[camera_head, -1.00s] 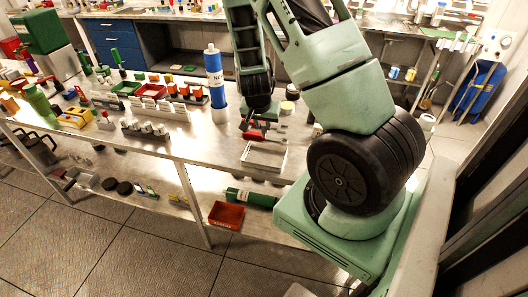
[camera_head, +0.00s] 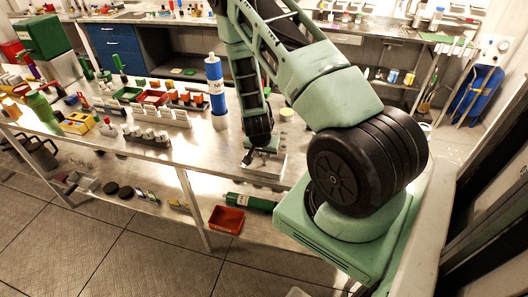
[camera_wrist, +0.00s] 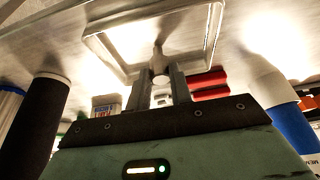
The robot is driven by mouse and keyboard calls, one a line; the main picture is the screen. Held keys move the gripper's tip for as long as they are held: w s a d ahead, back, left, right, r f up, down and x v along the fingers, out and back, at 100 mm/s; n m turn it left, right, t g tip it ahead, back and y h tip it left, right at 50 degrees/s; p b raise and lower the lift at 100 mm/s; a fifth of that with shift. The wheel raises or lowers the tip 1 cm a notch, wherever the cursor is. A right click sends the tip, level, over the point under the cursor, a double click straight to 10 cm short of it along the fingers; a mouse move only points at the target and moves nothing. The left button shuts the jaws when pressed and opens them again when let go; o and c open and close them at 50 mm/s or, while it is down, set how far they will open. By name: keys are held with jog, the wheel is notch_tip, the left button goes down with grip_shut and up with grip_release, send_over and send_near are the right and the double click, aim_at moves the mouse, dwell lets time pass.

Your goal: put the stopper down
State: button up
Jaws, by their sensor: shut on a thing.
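My gripper (camera_wrist: 160,95) is shut on a small pale grey stopper (camera_wrist: 160,64), whose narrow end points away from the fingers. In the wrist view the stopper lies in front of a pale shallow tray (camera_wrist: 96,42) with a raised rim. I cannot tell whether it touches the tray. In the head view my gripper (camera_head: 260,153) is low over the tray (camera_head: 267,173) near the bench's right end. The stopper cannot be made out there.
A tall blue and white cylinder (camera_head: 216,90) stands on the bench left of my arm. White racks (camera_head: 160,116) and small coloured bins stand farther left. Red pieces (camera_wrist: 208,84) show beside the fingers. A red bin (camera_head: 226,219) is on the lower shelf.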

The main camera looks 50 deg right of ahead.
jog(key=o, duration=0.5)
jog(key=shift+f, duration=0.15)
jog(key=o, duration=0.4)
jog(key=shift+r, duration=0.2)
